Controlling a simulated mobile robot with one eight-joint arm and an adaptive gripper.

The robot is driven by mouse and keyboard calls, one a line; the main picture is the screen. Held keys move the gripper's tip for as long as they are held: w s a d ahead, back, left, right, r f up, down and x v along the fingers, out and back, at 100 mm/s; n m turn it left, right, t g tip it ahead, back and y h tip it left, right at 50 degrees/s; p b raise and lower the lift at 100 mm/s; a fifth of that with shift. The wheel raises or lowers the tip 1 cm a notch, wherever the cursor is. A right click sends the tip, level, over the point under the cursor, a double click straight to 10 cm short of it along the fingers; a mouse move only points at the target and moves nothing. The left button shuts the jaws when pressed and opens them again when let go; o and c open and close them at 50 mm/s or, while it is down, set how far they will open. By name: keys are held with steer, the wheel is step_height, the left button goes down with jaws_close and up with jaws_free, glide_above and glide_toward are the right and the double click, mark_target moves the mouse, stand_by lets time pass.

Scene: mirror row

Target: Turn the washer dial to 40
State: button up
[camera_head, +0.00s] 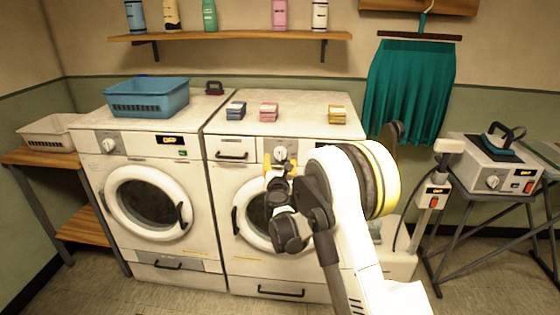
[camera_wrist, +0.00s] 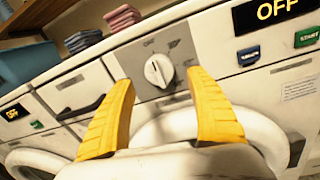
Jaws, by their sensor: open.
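The right washer (camera_head: 292,220) has a white round dial (camera_wrist: 158,70) on a grey panel. A dark line marks the dial, and the labels around it are too blurred to read. In the head view the dial (camera_head: 280,154) shows just above my gripper (camera_head: 279,170). In the wrist view my gripper (camera_wrist: 163,108) is open, its two yellow fingers apart on either side of the dial. The dial appears beyond the tips, and I see no contact. The right washer's display (camera_wrist: 278,10) reads OFF.
The left washer (camera_head: 150,200) has its own dial (camera_head: 108,145). A blue basket (camera_head: 148,98) and folded cloths (camera_head: 269,112) lie on top. Blue (camera_wrist: 248,55) and green (camera_wrist: 306,37) buttons sit right of the dial. An ironing station (camera_head: 497,162) stands at right.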

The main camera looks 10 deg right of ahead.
mark_target(280, 157)
steer(key=shift+b+x, duration=0.45)
steer(key=shift+x, duration=1.5)
steer(key=c, duration=1.2)
